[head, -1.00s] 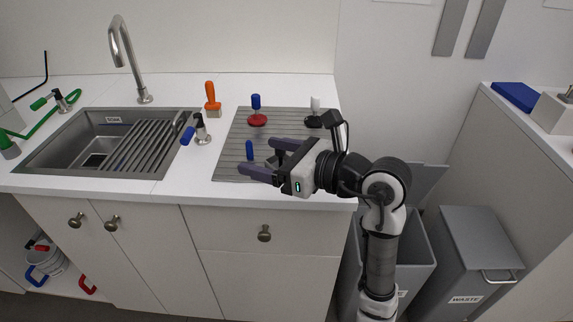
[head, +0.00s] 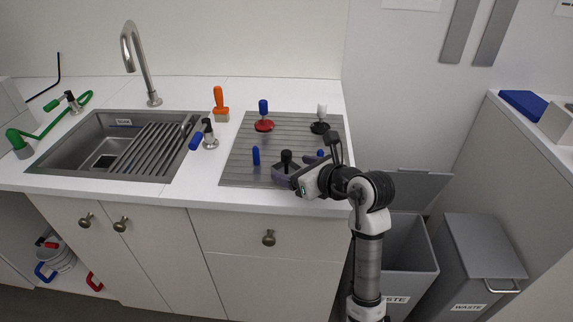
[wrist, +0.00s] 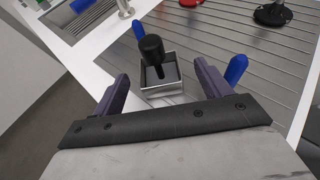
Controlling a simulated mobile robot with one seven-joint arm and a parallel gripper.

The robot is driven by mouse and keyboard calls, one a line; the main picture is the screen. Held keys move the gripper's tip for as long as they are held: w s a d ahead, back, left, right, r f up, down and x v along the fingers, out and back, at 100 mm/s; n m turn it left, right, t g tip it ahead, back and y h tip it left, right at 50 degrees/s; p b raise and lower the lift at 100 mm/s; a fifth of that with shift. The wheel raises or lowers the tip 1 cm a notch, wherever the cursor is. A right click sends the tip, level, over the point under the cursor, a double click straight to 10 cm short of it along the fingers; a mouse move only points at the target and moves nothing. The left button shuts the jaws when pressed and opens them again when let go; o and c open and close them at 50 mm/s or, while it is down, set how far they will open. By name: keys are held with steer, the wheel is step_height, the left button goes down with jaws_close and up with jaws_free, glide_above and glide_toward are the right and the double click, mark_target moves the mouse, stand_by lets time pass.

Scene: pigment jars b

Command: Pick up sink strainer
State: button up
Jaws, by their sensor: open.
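A small square metal piece with a black knob, which looks like the sink strainer (wrist: 172,82), sits on the grooved grey drainboard. In the head view its black knob (head: 287,158) shows near the board's front, partly hidden by my gripper (head: 291,166). In the wrist view my gripper (wrist: 161,72) is open and empty. Its two dark purple fingers stand apart to the left and right of the strainer, which lies slightly ahead of and between the fingertips. I see no contact.
Blue upright pegs stand left (head: 256,156) and right (wrist: 236,69) of the strainer. A red-based piece with blue knob (head: 264,124) and a black-based one with white knob (head: 320,127) stand behind.

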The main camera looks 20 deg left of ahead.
mark_target(286, 167)
steer(key=shift+p+x, duration=0.5)
steer(key=shift+x, duration=1.5)
steer(key=shift+s+f, duration=0.1)
steer(key=c, duration=1.3)
steer(key=shift+o, duration=0.2)
